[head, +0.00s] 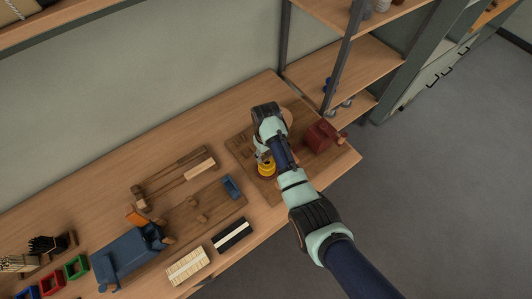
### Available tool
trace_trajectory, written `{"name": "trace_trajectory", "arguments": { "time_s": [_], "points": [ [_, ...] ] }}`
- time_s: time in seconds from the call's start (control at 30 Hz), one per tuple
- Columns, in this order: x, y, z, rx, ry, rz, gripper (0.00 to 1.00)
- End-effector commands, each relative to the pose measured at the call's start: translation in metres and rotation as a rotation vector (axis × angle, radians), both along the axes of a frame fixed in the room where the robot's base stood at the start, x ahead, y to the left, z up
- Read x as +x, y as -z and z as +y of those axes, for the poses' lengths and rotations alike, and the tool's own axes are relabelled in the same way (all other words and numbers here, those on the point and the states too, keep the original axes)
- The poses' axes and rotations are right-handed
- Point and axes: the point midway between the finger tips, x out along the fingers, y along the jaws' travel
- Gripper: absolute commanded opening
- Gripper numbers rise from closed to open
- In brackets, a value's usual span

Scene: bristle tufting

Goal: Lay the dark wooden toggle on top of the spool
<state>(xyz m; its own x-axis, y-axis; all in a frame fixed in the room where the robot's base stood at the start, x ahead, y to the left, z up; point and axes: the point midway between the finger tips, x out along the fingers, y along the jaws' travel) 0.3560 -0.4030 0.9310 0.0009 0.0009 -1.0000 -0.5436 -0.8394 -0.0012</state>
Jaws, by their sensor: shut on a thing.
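The spool (266,170), wound in yellow, stands on a brown wooden board towards the right end of the bench. My gripper (263,157) is right above and behind it in the head view, pointing down, with the arm reaching in from the lower right. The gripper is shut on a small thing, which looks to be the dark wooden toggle. The toggle is mostly hidden by the fingers and wrist. I cannot tell whether it touches the spool.
A dark red box-like object (320,136) stands close to the right of my wrist. A blue vise-like tool (128,255), a blue block (232,187), and bristle bundles (188,267) lie to the left. A shelf rack (345,75) rises behind at the right.

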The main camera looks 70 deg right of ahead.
Motion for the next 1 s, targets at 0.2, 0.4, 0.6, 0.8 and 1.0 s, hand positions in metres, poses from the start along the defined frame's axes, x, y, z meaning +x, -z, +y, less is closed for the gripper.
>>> {"name": "trace_trajectory", "arguments": {
  "time_s": [0.2, 0.4, 0.6, 0.8, 1.0],
  "points": [
    [-0.0001, -0.0010, 0.0001, 0.000, 0.000, 0.000, 0.38],
    [-0.0004, -0.0016, 0.0003, 0.001, 0.000, 0.001, 0.38],
    [-0.0003, -0.0004, 0.0002, 0.001, 0.000, 0.001, 0.38],
    [-0.0004, -0.0003, 0.0001, 0.001, 0.000, 0.001, 0.38],
    [-0.0003, 0.0044, 0.0002, 0.000, 0.000, 0.000, 0.38]
  ]
}}
